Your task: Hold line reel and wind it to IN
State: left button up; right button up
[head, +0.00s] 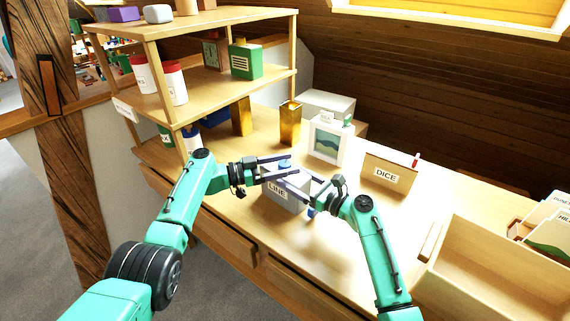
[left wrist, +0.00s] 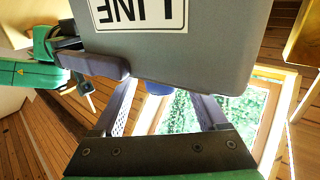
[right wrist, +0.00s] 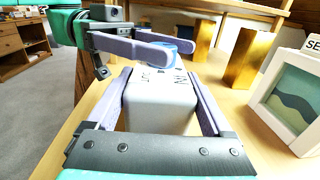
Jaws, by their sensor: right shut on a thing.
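The line reel (head: 291,201) is a grey box with a white LINE label, upright on the bench, with a blue knob (head: 285,163) on top. My right gripper (right wrist: 160,88) is shut on the reel's body, one finger along each side. My left gripper (head: 293,172) is above the reel, its fingers apart on either side of the blue knob. In the left wrist view the label is upside down and the reel body (left wrist: 195,58) hides the left fingertips, with a bit of the blue knob (left wrist: 159,88) between the fingers. No IN mark is readable.
A wooden shelf unit (head: 215,90) with jars and boxes stands at the left. Gold blocks (head: 290,124), a framed picture (head: 328,140) and a DICE box (head: 388,174) stand behind the reel. A large open wooden bin (head: 490,265) is at the right.

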pick_arm(q)
jog(key=v, duration=1.2)
jog(key=shift+s, duration=0.1)
